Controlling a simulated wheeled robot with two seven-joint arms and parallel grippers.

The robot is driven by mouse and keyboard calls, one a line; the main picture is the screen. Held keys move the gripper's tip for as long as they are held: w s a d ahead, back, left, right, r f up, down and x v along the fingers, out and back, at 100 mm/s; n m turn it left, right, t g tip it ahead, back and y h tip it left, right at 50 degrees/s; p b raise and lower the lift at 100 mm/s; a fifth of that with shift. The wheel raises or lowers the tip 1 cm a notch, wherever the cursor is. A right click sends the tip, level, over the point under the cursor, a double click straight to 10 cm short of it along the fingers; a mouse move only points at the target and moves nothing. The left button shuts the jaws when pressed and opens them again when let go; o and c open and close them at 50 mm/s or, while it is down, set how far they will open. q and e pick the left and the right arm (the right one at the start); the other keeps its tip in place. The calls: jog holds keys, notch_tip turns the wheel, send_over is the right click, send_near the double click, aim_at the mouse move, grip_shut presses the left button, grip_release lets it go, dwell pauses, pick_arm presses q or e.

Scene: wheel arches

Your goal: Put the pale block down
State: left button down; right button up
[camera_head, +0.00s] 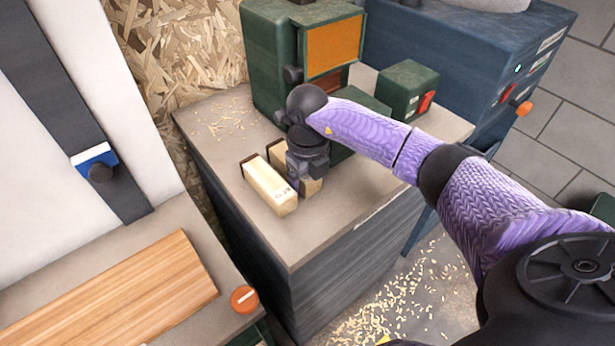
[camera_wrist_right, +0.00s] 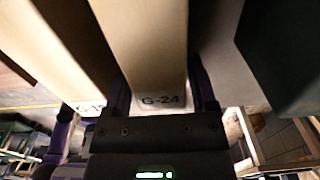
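Two long pale blocks with dark ends are side by side at the cabinet top (camera_head: 357,192). The left pale block (camera_head: 270,187) shows a printed mark near its front end and lies on the top. The right pale block (camera_head: 312,186) is partly hidden under my right gripper (camera_head: 304,178). In the right wrist view, the pale block marked G-24 (camera_wrist_right: 155,55) is between the two fingers, which sit close against its sides. The other pale block (camera_wrist_right: 60,50) is just left of it there, apart from it. I cannot tell whether the held block touches the top. My left gripper is not in view.
A green machine (camera_head: 268,45) with an orange panel stands behind the blocks. A small green box (camera_head: 408,88) with a red switch is to the right. The cabinet's front corner is bare. A bench with a wooden board (camera_head: 120,290) is at the lower left.

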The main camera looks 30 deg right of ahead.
notch_tip(320, 180, up, 12)
jog(key=p, duration=0.3)
jog(key=shift+f+p, duration=0.15)
jog(key=shift+p, duration=0.2)
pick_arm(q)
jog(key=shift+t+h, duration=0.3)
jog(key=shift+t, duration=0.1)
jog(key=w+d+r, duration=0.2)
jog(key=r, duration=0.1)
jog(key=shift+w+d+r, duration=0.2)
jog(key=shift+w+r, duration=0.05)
pick_arm(e)
jog(key=shift+r, duration=0.3)
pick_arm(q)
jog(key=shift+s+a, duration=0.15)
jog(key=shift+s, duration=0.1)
